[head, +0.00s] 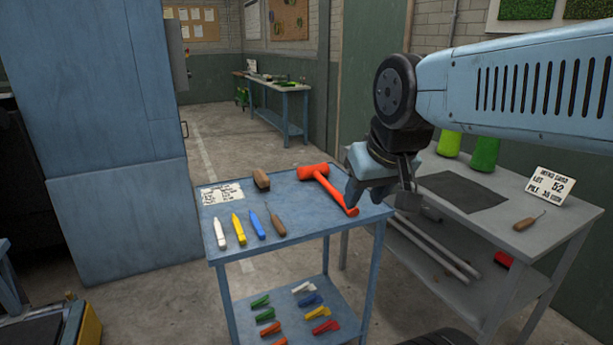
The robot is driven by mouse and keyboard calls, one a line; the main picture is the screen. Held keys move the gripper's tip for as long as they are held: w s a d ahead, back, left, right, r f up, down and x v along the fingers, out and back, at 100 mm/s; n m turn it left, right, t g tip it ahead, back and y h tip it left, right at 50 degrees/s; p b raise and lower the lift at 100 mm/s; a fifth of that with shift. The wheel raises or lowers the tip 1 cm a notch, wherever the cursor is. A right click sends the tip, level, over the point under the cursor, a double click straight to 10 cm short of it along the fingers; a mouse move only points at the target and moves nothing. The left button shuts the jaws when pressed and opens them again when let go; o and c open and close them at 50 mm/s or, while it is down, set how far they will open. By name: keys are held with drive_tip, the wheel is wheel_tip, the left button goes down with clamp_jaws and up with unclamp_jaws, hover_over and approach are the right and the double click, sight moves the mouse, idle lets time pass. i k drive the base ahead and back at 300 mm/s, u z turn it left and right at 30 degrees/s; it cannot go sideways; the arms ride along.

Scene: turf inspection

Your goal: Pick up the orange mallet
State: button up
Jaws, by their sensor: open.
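The orange mallet (327,185) lies on the top of the blue table (291,233), near its right side. Its head is toward the back and its handle runs toward the front right edge. My gripper (378,207) is open and empty, at the right end of the table beside the mallet's handle. In this view one finger shows close to the handle; I cannot tell the height between them or whether they touch.
On the blue table lie white, yellow and blue markers (238,229), a wooden-handled tool (277,223), a brush (262,179) and a paper card (221,193). Coloured clips (311,300) lie on its lower shelf. A grey bench (520,240) with green bottles (484,155) stands right.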

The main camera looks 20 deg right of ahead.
sight(317, 171)
drive_tip(key=i, duration=0.85)
drive_tip(key=z, duration=0.05)
